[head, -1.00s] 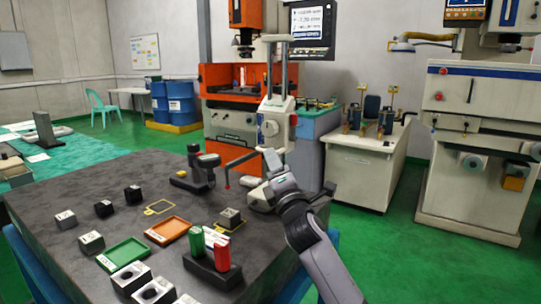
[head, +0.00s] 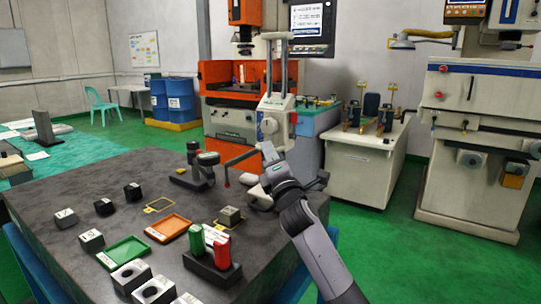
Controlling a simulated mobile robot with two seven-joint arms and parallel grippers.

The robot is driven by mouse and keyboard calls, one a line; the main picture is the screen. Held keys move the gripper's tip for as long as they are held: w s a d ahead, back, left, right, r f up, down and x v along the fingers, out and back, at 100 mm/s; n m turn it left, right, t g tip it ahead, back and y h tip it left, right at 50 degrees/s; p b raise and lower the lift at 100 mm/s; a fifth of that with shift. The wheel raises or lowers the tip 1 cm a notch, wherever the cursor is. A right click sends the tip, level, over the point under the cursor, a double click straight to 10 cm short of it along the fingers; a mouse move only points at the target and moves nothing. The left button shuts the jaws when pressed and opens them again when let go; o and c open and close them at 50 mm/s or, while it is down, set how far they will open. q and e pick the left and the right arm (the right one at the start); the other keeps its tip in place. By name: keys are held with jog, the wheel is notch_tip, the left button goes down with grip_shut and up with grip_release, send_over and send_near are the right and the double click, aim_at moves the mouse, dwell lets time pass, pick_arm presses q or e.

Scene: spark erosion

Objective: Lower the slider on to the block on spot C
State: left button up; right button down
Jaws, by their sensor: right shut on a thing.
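The height gauge stands at the far right edge of the dark table, with a tall twin column (head: 265,75) and a pale slider (head: 276,118). A thin scriber arm with a red tip (head: 227,183) reaches left from it. The grey block (head: 229,214) sits on a yellow-outlined spot; its letter is not readable. The red tip is above the block with a clear gap, not touching. My right gripper (head: 268,153) is shut at the lower part of the slider; the exact grip is hidden. My left gripper is not in view.
A dial stand (head: 195,172) is left of the scriber. A green tray (head: 125,252), an orange tray (head: 167,228) and a black holder with green and red pieces (head: 212,272) are nearer. Several dark and grey blocks lie left. A yellow-outlined spot (head: 160,205) is empty.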

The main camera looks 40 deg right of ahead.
notch_tip(320, 180, down, 6)
jog(key=b, duration=0.5)
jog(key=shift+f, duration=0.25)
jog(key=shift+f+b, duration=0.25)
jog(key=shift+b, duration=0.15)
jog(key=c, duration=1.2)
grip_release()
jog(key=shift+o, duration=0.2)
jog(key=shift+r, duration=0.1)
